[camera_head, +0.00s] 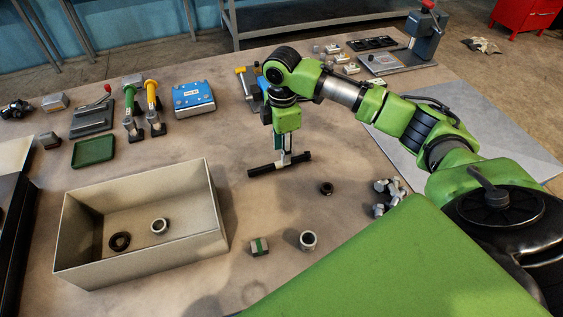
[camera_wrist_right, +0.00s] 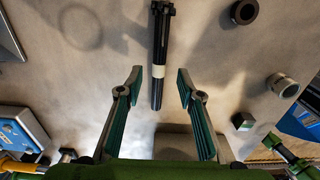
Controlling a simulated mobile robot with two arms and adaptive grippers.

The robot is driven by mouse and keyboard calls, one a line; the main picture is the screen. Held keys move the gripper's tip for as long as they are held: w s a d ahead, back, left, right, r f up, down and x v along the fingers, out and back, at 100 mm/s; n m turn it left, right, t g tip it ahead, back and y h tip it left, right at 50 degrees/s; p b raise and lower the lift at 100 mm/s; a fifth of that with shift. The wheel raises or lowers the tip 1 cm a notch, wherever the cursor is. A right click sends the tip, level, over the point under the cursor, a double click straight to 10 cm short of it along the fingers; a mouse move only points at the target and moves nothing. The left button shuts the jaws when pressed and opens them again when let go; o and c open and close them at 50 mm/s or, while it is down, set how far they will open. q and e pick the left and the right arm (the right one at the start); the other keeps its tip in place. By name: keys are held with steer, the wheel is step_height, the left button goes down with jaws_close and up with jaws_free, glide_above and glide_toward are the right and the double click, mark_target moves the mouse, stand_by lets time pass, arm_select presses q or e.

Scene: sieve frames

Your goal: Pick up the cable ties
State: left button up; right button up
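The cable ties are a dark, slim bundle (camera_head: 264,169) with a pale band near its middle, lying on the table in the head view. In the right wrist view the bundle (camera_wrist_right: 161,35) runs upright through the picture's middle. My right gripper (camera_head: 283,157) points down at the bundle's middle. In the wrist view the right gripper (camera_wrist_right: 160,72) is open, one finger on each side of the bundle with gaps between. I cannot tell how high the fingertips are above the table. My left gripper is not in view.
A beige open box (camera_head: 215,205) at front left holds a black ring (camera_head: 120,241) and a metal ring (camera_head: 159,226). A blue case (camera_head: 194,95) stands behind.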

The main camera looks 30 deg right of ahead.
mark_target(280, 164)
steer(key=shift+f+p, duration=0.35)
steer(key=shift+f, duration=0.05)
step_height(280, 164, down, 4)
steer(key=shift+a+r+p, duration=0.1)
steer(key=shift+r+p, duration=0.15)
steer(key=shift+p, duration=0.4)
steer(key=shift+w+f, duration=0.1)
steer(key=shift+f, duration=0.25)
jaws_close()
steer(key=shift+r, duration=0.1)
